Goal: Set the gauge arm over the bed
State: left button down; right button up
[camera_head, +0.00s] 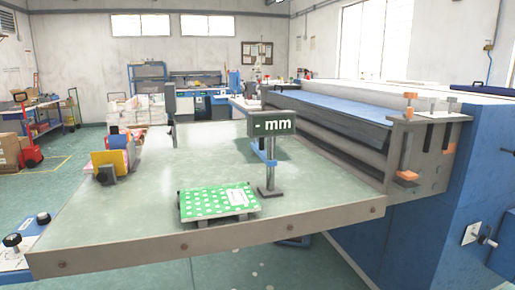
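A gauge stands on the grey-green bed (120,225) near its right side. It has a dark display (273,123) reading "- mm", a grey post and a flat foot (270,194). A short blue arm (262,152) sticks out from the post, pointing away and slightly left; I take it to be the gauge arm. It is above the bed surface, but I cannot tell how high. A green piece with white dots and a pale label (218,202) lies on low supports in front of the gauge, left of its foot. Neither of my grippers is in view.
A rack with upright coloured pieces (113,160) stands on the bed's left side. Rollers and a blue-topped housing (335,108) border the bed on the right, with an orange-handled clamp (408,176) at their near end. The front left of the bed is clear.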

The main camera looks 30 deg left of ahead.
aim_at(262, 146)
jog(key=i+l+u, duration=0.15)
jog(key=i, duration=0.3)
jog(key=i+u, duration=0.15)
jog(key=i, duration=0.25)
